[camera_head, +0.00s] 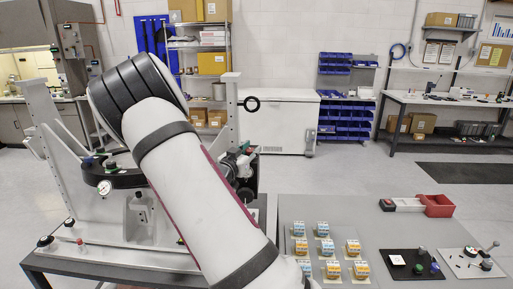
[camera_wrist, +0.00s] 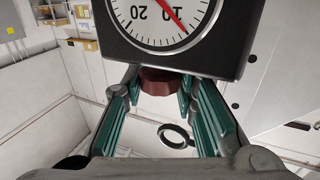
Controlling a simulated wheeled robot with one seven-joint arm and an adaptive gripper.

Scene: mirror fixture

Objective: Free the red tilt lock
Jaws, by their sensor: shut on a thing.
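In the wrist view a dark red knob (camera_wrist: 160,82), which looks like the red tilt lock, sits under a dark box with a dial gauge (camera_wrist: 160,22). My gripper (camera_wrist: 158,90) has its teal-padded fingers on both sides of the knob and is shut on it. My gripper (camera_head: 242,165) shows partly at the fixture's right side.
The grey table at right holds several blue-and-yellow blocks (camera_head: 325,247), a black plate (camera_head: 405,275) and a red bin (camera_head: 438,206).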

